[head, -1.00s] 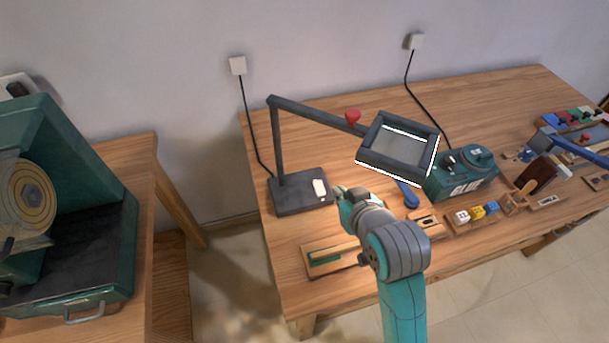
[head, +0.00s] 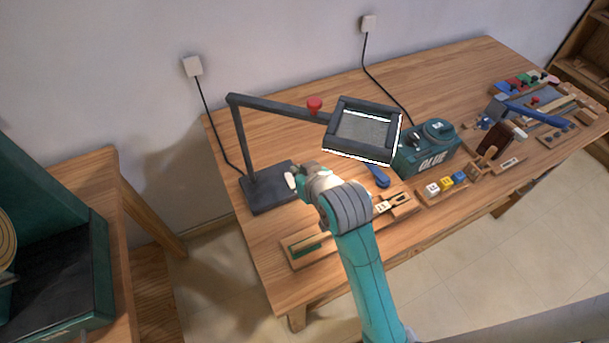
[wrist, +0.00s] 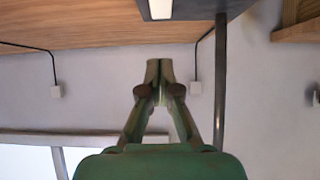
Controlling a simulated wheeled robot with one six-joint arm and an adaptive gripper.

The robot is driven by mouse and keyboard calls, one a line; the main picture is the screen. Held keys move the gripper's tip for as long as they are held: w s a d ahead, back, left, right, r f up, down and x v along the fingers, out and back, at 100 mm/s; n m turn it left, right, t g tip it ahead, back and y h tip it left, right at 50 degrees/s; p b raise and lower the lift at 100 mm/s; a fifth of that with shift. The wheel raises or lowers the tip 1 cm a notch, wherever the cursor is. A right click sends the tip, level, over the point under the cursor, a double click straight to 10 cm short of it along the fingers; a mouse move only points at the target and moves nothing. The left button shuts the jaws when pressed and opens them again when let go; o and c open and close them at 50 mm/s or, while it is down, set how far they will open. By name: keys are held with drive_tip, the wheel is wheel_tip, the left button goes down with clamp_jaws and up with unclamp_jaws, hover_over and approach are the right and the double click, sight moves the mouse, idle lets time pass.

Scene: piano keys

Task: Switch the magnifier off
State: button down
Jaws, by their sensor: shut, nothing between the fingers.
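The magnifier (head: 365,132) is a dark rectangular frame with a lens, held on a jointed arm above the table. A bright white strip shows along its lower edge in the head view. Its dark base (head: 258,196) sits at the table's left side, with a white rocker switch (head: 290,181) on it. My gripper (head: 298,171) is shut and empty, right beside the switch in the head view; contact cannot be told. In the wrist view, the shut fingertips (wrist: 160,68) point toward the base (wrist: 205,9) and the white switch (wrist: 160,9), with a visible gap in the picture.
The magnifier's post (wrist: 220,80) stands close to my gripper in the wrist view. A red knob (head: 314,104) is on its arm. A green glue machine (head: 428,150), dice (head: 446,184) and a wooden tray (head: 306,248) are to the right and front.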

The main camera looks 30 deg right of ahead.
sight(291, 177)
drive_tip(key=x, duration=0.3)
drive_tip(key=shift+w+f, duration=0.15)
wheel_tip(291, 177, down, 2)
drive_tip(key=shift+w+f, duration=0.15)
drive_tip(key=shift+f, duration=0.05)
drive_tip(key=shift+w+f, duration=0.15)
drive_tip(key=shift+f, duration=0.6)
drive_tip(key=shift+w+f, duration=0.15)
drive_tip(key=shift+f, duration=0.05)
drive_tip(key=shift+w+r, duration=0.25)
drive_tip(key=shift+w, duration=0.5)
